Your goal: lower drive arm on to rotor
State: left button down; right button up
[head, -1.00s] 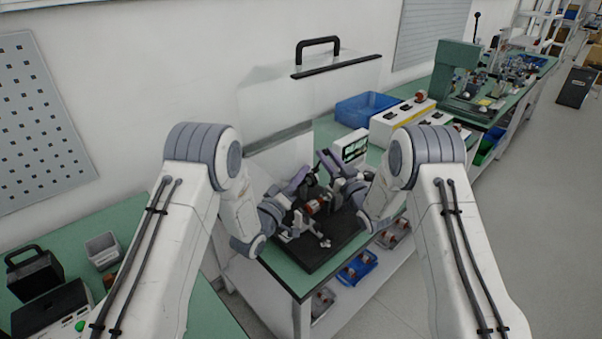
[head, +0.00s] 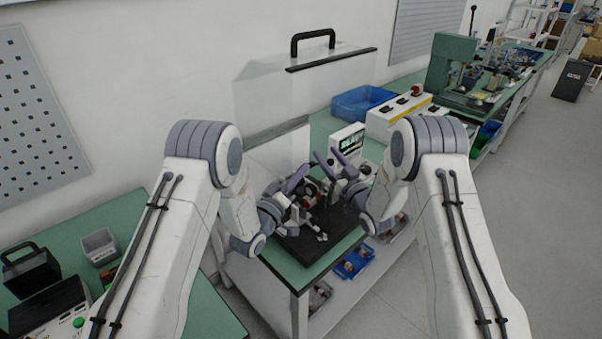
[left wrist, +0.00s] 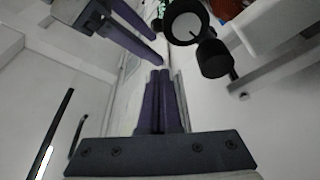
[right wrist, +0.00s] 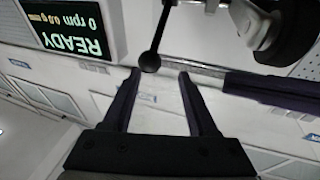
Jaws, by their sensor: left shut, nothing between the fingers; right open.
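The copper-coloured rotor (head: 309,190) sits in the rig on a black base plate (head: 305,247), partly hidden by my grippers. A thin rod with a black ball knob (right wrist: 150,61) shows in the right wrist view; I cannot tell whether it belongs to the drive arm. My right gripper (right wrist: 158,72) is open, with the knob just beyond and between its fingertips, not gripped. My left gripper (left wrist: 160,72) is shut and empty, close to the rig. A black drum with a pale face (left wrist: 184,24) and a black knob (left wrist: 214,58) are ahead of it to the right.
A display (right wrist: 75,32) reads READY, 0 rpm; it stands behind the rig in the head view (head: 347,139). A clear guard with a black handle (head: 313,38) rises behind. A blue bin (head: 360,101) and a control box (head: 397,116) stand farther back. My two grippers are close together.

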jog(key=s+d, duration=0.1)
jog(key=s+g+h, duration=0.1)
jog(key=s, duration=0.1)
jog(key=s+d+f+n+g+h, duration=0.1)
jog(key=s, duration=0.1)
jog(key=shift+d+f, duration=0.1)
jog(key=shift+d, duration=0.25)
jog(key=s+a+r+g+h, duration=0.1)
jog(key=s+a+g+h, duration=0.3)
jog(key=s+a+g, duration=0.5)
pick_arm(q)
jog(key=shift+b, duration=0.65)
pick_arm(e)
jog(key=s+d+n+g+h, duration=0.1)
jog(key=s+g, duration=0.6)
jog(key=s, duration=2.6)
jog(key=shift+d+n+h, duration=0.3)
jog(key=shift+d+h, duration=0.3)
jog(key=shift+d, duration=0.25)
jog(key=shift+r, duration=0.1)
